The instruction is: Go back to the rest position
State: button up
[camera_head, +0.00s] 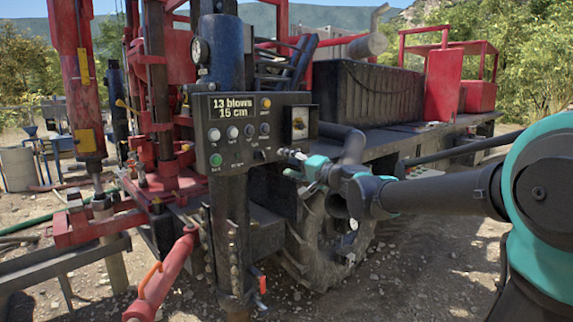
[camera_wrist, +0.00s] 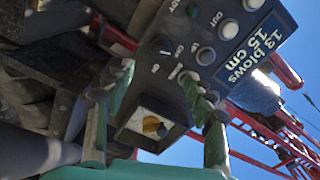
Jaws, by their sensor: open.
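My gripper (camera_head: 291,164) is at the end of my arm, which reaches in from the right in the head view. It is in front of the lower right part of a black control panel (camera_head: 240,146). In the wrist view my gripper (camera_wrist: 160,78) has its two green fingers spread apart with nothing held between them. The panel (camera_wrist: 178,48) shows behind the fingers, with a display (camera_wrist: 255,55) reading "13 blows 15 cm". I cannot tell whether the fingers touch the panel.
A red drill mast (camera_head: 75,75) stands at the left. A dark post (camera_head: 230,230) carries the panel. A large tyre (camera_head: 325,240) and the vehicle's black body (camera_head: 365,95) are behind my arm. A red cylinder (camera_head: 165,275) slants at the front. Gravel ground (camera_head: 420,275) is open below my arm.

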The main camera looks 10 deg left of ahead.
jog(key=shift+f, duration=0.1)
jog(key=s+d+f+n+g+h, duration=0.25)
jog(key=s+d+f, duration=0.4)
jog(key=f, duration=0.45)
jog(key=s+d+f+n+g+h, duration=0.15)
jog(key=s+d+f+h, duration=0.4)
jog(key=f, duration=0.55)
jog(key=s+d+f+n+g+h, duration=0.1)
jog(key=s+d+f+g+h, duration=0.1)
jog(key=s+d+f, duration=0.75)
jog(key=s+d+f+m+g+h, duration=0.1)
jog(key=s+d+f+h, duration=0.2)
jog(key=s+d+f, duration=0.2)
notch_tip(320, 180, down, 3)
jog(key=d, duration=0.3)
jog(key=shift+s+h, duration=0.25)
jog(key=shift+h, duration=0.15)
jog(key=shift+r, duration=0.1)
